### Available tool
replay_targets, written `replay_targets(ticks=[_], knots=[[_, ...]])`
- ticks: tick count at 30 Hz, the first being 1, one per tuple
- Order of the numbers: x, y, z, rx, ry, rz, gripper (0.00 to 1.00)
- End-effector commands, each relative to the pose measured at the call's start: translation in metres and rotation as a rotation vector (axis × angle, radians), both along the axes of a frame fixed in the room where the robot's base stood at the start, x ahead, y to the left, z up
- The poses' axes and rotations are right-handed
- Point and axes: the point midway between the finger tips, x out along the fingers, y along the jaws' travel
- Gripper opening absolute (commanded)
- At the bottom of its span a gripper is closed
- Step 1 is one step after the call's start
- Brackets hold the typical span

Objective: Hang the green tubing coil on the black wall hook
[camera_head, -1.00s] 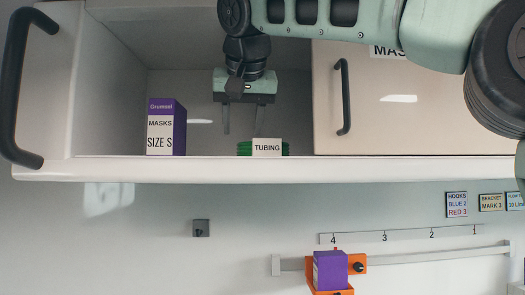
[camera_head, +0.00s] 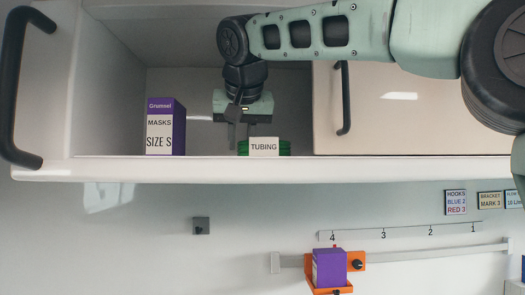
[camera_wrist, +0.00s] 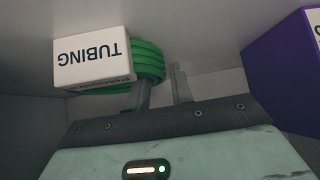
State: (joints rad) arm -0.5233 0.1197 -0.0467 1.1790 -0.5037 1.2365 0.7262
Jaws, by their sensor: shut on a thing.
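The green tubing coil (camera_head: 284,148) lies on the open cabinet's shelf, with a white TUBING label (camera_head: 264,147) across its front. In the wrist view the coil (camera_wrist: 150,60) shows as stacked green loops beside the label. My gripper (camera_head: 240,138) reaches down into the cabinet at the coil's left part and is shut on it. In the wrist view one finger lies against the loops and the other is just beside them; the grip itself is partly hidden. The black wall hook (camera_head: 201,227) is a small dark plate with a knob on the wall below the cabinet, empty.
A purple-and-white masks box (camera_head: 165,128) stands left of the coil. The cabinet's front lip (camera_head: 150,169) runs below both. A closed door (camera_head: 415,115) covers the right side. Below right, a purple box (camera_head: 330,267) sits in an orange bracket on a rail (camera_head: 430,255).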

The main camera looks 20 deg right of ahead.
Motion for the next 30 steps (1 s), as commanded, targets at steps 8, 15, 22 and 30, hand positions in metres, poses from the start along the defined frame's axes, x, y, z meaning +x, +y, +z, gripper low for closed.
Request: replay_targets(ticks=[8, 15, 22, 30], knots=[[0.000, 0.000, 0.001, -0.001, 0.003, 0.000, 0.00], [0.000, 0.000, 0.016, 0.000, 0.001, 0.001, 0.00], [0.000, 0.000, 0.040, 0.000, 0.001, 0.001, 0.00], [-0.049, 0.012, 0.031, 0.001, 0.000, 0.004, 0.00]])
